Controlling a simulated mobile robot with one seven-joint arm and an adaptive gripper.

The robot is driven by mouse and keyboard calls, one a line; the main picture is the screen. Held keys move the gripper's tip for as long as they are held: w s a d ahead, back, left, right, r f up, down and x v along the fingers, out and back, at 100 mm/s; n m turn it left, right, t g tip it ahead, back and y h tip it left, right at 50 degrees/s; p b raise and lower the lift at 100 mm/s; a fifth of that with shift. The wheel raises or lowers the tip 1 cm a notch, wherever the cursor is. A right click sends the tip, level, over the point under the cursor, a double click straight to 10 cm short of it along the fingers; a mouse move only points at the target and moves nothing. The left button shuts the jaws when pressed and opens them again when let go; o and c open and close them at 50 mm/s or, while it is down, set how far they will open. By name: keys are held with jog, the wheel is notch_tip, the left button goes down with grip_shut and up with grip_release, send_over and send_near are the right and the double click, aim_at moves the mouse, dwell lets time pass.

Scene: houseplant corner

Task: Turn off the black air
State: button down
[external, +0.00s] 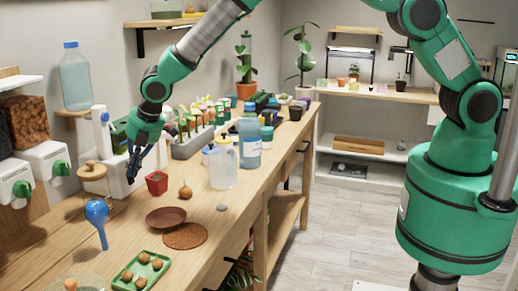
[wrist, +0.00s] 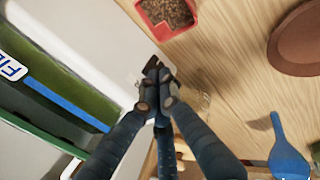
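No black air device can be made out clearly in either view. My gripper (external: 135,166) is at the left of the wooden bench, low beside a white box (external: 119,178). In the wrist view its dark fingers (wrist: 157,88) come together at the tips, with no held object visible. The tips are at the edge of a white surface (wrist: 100,42), over a small pale piece (wrist: 146,78) with a dark part, largely hidden by the fingers. I cannot tell whether they touch it or whether it is a switch.
A red square pot (external: 157,183) with soil stands close to my gripper. A brown saucer (external: 166,218), a blue watering bulb (external: 97,222) and a green tray (external: 141,272) are nearer the front. White dispensers (external: 45,162) stand left. Bottles and plants crowd the bench behind.

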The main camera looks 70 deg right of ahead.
jog(key=shift+r, duration=0.4)
jog(key=shift+s, duration=0.1)
jog(key=s+v, duration=0.1)
jog(key=v, duration=1)
jog(key=shift+p, duration=0.45)
jog(key=shift+r, duration=0.15)
jog(key=shift+s, duration=0.1)
